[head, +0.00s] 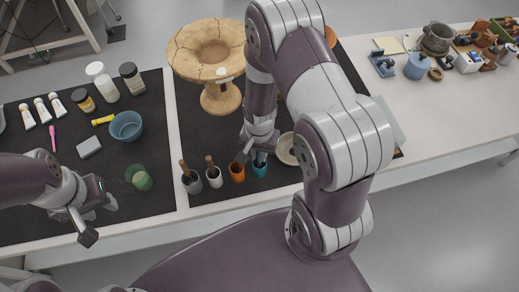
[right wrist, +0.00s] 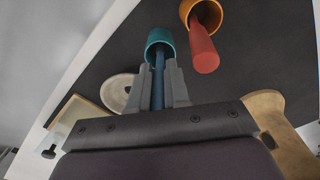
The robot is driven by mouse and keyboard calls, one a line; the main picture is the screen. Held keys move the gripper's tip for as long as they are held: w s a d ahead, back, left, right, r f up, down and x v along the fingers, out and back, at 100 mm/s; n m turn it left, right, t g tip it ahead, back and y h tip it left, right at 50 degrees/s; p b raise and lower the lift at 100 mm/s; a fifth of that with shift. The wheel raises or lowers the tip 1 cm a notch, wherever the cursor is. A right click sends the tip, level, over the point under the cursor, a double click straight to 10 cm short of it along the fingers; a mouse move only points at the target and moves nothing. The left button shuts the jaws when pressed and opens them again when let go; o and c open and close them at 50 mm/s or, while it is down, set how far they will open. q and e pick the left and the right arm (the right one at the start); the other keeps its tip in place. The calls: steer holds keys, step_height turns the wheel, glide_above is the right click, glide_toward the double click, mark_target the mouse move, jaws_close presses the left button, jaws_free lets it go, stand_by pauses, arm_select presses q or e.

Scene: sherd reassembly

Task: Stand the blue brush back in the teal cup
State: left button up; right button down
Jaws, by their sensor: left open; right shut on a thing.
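The teal cup (head: 260,169) stands on the dark mat at the right end of a row of small cups. In the right wrist view the teal cup (right wrist: 158,37) is just beyond my fingertips. My right gripper (right wrist: 158,76) is shut on the blue brush (right wrist: 158,88), whose shaft runs between the fingers. The brush's far end reaches into the teal cup's mouth; how deep it sits is hidden. In the head view my right gripper (head: 257,146) is right above the teal cup. My left gripper (head: 94,212) is open and empty over the left mat.
An orange cup (head: 237,174) with a red-handled tool (right wrist: 202,48) stands close beside the teal cup. White (head: 214,179) and grey (head: 191,183) cups follow to its left. A pale dish (head: 287,150) lies to the right. A cracked clay vessel (head: 212,65) stands behind.

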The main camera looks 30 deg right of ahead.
steer(key=c, duration=1)
jaws_free()
step_height(320, 180, up, 13)
steer(key=shift+f, duration=0.15)
steer(key=shift+f+n, duration=0.1)
steer(key=shift+n, duration=0.7)
steer(key=shift+s+a+r+n+t, duration=0.2)
steer(key=shift+s+a+r+n, duration=0.2)
steer(key=shift+s+r+n, duration=0.65)
steer(key=shift+s+a+r+n+t, duration=0.2)
steer(key=shift+s+a+r+n, duration=0.25)
steer(key=shift+n, duration=1.1)
steer(key=shift+s+a+r+n+t, duration=0.2)
steer(key=shift+s+a+r+n, duration=0.15)
steer(key=shift+s+r+n, duration=0.7)
